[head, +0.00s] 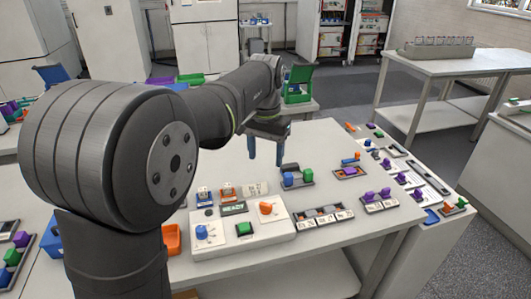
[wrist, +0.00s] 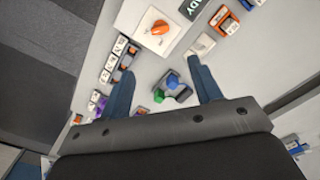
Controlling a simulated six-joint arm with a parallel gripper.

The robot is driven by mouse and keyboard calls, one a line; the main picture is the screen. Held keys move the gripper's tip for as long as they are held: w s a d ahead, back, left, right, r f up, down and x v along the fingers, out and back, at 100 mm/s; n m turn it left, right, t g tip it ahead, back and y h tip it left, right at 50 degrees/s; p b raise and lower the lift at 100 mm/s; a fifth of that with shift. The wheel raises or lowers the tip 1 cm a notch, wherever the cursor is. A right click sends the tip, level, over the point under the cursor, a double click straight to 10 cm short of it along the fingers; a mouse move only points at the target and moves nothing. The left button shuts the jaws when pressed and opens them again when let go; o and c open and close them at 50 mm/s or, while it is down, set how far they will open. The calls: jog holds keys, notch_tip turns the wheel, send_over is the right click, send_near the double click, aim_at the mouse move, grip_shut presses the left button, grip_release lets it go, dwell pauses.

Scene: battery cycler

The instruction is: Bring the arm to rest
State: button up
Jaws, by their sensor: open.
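My gripper (head: 266,150) hangs over the back part of the white table (head: 330,150), with its blue fingers pointing down. In the wrist view the two blue fingers of my gripper (wrist: 162,90) stand wide apart. Nothing is between them at finger height. A small grey tray with a blue and a green part (wrist: 172,90) shows in the gap, below on the table. In the head view that tray (head: 296,181) lies in front of and to the right of the fingers. My arm reaches across the left and middle of the head view and hides part of the table.
A white panel (head: 270,240) with blue, green and orange knobs stands at the table's front. Several small trays with purple parts (head: 380,205) line the right side. A green bin (head: 297,92) stands behind. The table's back right is mostly clear.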

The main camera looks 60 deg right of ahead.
aim_at(265, 205)
dwell(0.4)
notch_tip(265, 205, down, 18)
jog(key=shift+r, duration=0.25)
dwell(0.3)
jog(key=shift+f, duration=0.15)
jog(key=n, duration=0.8)
jog(key=shift+s, duration=0.1)
jog(key=n, duration=0.3)
jog(key=shift+d+n, duration=0.1)
jog(key=shift+n, duration=0.3)
jog(key=shift+r+n, duration=0.2)
jog(key=shift+n, duration=1.7)
dwell(0.4)
